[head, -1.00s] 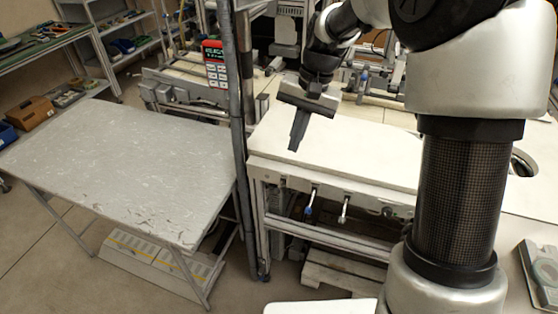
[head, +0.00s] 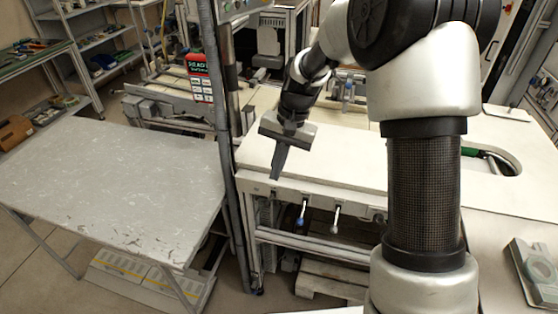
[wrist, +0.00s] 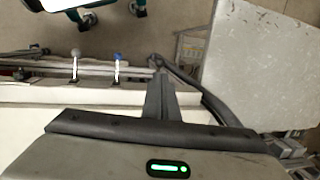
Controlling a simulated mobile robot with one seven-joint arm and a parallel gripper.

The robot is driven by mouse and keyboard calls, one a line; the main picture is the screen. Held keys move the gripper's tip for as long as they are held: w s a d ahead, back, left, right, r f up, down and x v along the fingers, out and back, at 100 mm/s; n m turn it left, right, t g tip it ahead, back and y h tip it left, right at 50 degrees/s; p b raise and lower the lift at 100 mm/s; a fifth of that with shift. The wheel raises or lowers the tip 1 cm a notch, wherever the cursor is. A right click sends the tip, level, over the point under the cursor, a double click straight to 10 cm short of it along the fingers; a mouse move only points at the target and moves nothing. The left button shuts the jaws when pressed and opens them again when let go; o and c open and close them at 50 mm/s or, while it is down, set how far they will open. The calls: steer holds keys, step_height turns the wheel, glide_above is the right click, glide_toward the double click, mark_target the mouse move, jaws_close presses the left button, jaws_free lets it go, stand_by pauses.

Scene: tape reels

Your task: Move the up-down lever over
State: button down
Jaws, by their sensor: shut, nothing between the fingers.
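Two small levers hang at the front edge of the white-topped bench, one with a blue knob (head: 301,216) and one with a pale grey knob (head: 336,222). I cannot tell from their look which is the up-down lever. They also show in the wrist view, the blue-knobbed lever (wrist: 117,68) and the grey-knobbed lever (wrist: 75,64). My gripper (head: 275,177) is shut and empty, pointing down at the bench's front edge, left of and above both levers. In the wrist view my fingertips (wrist: 157,64) are beside the blue-knobbed lever, apart from it.
The white bench top (head: 350,150) is clear. A grey post (head: 226,140) stands just left of my gripper. A grey table (head: 110,185) is further left. A wooden pallet (head: 335,280) lies under the bench.

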mark_target(268, 201)
steer(key=x, duration=0.8)
steer(key=shift+f, duration=0.25)
steer(key=shift+s+a+f, duration=0.1)
steer(key=shift+s, duration=0.05)
